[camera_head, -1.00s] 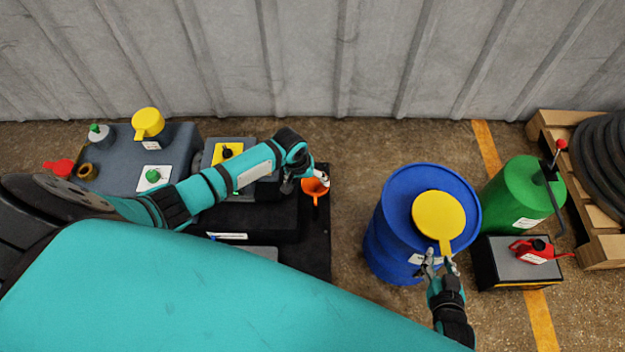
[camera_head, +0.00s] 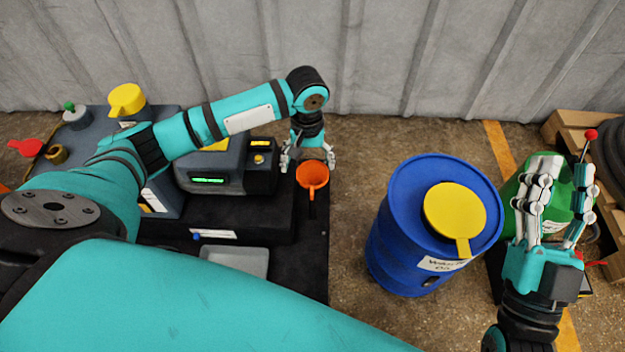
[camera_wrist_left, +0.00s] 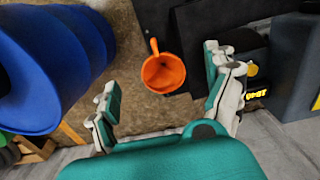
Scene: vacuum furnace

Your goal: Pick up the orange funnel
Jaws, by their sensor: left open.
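The orange funnel (camera_head: 312,176) stands near the right edge of the black bench in the head view, its handle toward the bottom of the picture. In the left wrist view the funnel (camera_wrist_left: 163,73) shows beyond and between the spread fingers, its handle pointing up. My left gripper (camera_head: 308,161) is open and empty, just behind the funnel and apart from it as far as I can tell; its fingers also show in the left wrist view (camera_wrist_left: 168,102). My right gripper (camera_head: 556,183) is open and empty, raised in front of the green drum.
A blue drum (camera_head: 395,235) with a yellow funnel (camera_head: 455,212) on top stands right of the bench. A dark machine (camera_head: 215,170) with a lit display is left of my left gripper. A grey tray (camera_head: 235,262) lies on the bench. The green drum (camera_head: 514,190) is partly hidden.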

